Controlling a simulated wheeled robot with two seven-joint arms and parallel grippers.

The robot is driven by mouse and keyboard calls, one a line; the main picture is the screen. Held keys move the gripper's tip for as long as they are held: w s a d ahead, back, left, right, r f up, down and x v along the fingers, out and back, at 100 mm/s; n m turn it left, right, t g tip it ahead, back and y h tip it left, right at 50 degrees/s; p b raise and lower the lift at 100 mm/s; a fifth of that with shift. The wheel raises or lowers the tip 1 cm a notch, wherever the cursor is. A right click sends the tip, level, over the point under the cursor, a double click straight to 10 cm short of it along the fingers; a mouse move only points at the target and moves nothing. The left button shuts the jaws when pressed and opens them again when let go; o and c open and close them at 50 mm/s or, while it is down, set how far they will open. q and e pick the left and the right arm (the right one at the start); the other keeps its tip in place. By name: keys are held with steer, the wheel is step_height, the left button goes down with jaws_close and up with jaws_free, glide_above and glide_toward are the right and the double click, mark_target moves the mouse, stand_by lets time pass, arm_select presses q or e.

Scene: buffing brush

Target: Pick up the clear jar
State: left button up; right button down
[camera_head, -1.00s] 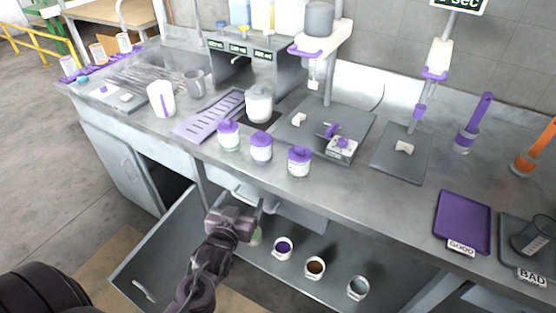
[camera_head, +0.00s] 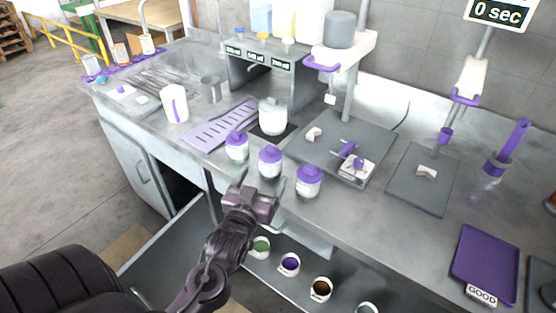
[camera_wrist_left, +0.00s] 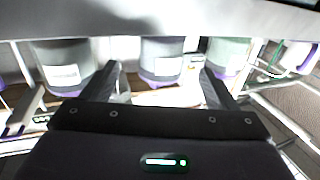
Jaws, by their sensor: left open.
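Three jars with purple lids stand in a row along the counter's front: a left jar (camera_head: 237,147), a middle jar (camera_head: 270,162) and a right jar (camera_head: 309,181). The right jar looks clearest, but I cannot surely tell which is the clear jar. My left gripper (camera_head: 263,181) is open and empty at the counter's front edge, just short of the middle jar. In the left wrist view, seen upside down, the middle jar (camera_wrist_left: 161,60) appears between the open fingers (camera_wrist_left: 161,88), with one jar on either side. My right gripper is not in view.
Below the counter, an open drawer holds several cups, among them a green one (camera_head: 260,247) and a purple one (camera_head: 289,264). Behind the jars are a white lidded pot (camera_head: 272,116) and a grey plate with a small device (camera_head: 357,167). A purple tray (camera_head: 487,262) lies at right.

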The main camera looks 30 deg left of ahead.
mark_target(266, 169)
arm_select(q)
steer(key=x, duration=0.3)
steer(key=shift+r, duration=0.15)
steer(key=shift+w+a+r+p, duration=0.1)
steer(key=shift+w+a+p, duration=0.05)
steer(key=shift+w+p, duration=0.3)
steer(key=x, duration=0.2)
steer(key=p+x, duration=0.1)
steer(key=shift+w+a+f, duration=0.1)
steer(key=shift+w+f, duration=0.15)
steer(key=shift+w, duration=0.15)
steer(key=shift+w+a+f, duration=0.1)
steer(key=shift+w, duration=0.3)
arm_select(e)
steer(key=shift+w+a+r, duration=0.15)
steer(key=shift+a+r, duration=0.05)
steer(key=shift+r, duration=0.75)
arm_select(q)
steer(key=c, duration=1.2)
